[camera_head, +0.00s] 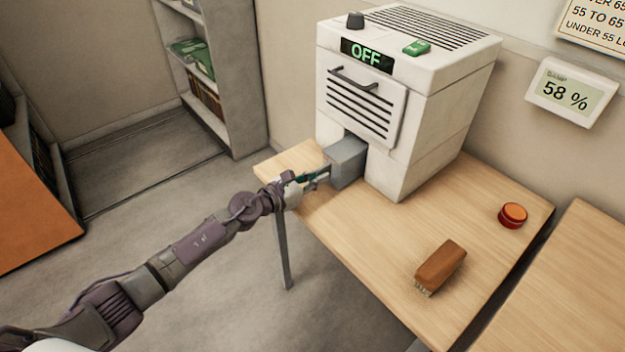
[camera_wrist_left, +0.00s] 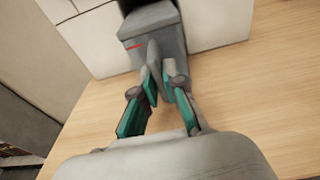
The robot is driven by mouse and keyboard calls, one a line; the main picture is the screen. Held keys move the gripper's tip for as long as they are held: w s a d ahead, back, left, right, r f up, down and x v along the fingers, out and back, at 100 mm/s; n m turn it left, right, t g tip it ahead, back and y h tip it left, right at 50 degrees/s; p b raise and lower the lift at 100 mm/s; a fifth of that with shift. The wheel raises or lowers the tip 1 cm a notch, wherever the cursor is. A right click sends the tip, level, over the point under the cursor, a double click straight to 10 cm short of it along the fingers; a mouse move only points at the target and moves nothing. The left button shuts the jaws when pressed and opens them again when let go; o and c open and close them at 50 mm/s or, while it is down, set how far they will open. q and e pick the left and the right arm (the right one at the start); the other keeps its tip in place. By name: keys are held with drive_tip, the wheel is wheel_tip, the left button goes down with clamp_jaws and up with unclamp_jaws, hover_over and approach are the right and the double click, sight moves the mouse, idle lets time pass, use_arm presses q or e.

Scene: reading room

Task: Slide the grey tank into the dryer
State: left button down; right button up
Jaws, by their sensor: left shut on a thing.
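The dryer (camera_head: 420,90) is a white vented box on the wooden table, with a lit "OFF" display and a recess low in its front. The grey tank (camera_head: 347,161) is partly inside that recess, its near part sticking out. In the left wrist view the tank (camera_wrist_left: 150,38) shows a red mark and a grip on its near side. My left gripper (camera_head: 318,178) is shut on that grip, with the teal fingers (camera_wrist_left: 162,88) on either side of it. The back of the tank is hidden inside the dryer. My right gripper is not in view.
A wall gauge (camera_head: 565,93) reads 58 %. A shelf unit (camera_head: 232,85) stands at the back left.

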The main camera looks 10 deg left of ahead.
sight(331, 170)
use_arm(q)
drive_tip(key=shift+r+b+x, duration=0.15)
drive_tip(key=shift+b+x, duration=0.05)
drive_tip(key=shift+x, duration=0.85)
drive_tip(key=shift+r+b+x, duration=0.15)
drive_tip(key=shift+b+x, duration=0.05)
drive_tip(key=shift+x, duration=0.9)
drive_tip(key=shift+w+d, duration=0.45)
drive_tip(key=shift+b+x, duration=0.55)
drive_tip(key=shift+x, duration=0.3)
drive_tip(key=shift+b+x, duration=0.55)
drive_tip(key=shift+x, duration=0.7)
drive_tip(key=shift+r, duration=0.3)
drive_tip(key=c, duration=0.9)
unclamp_jaws()
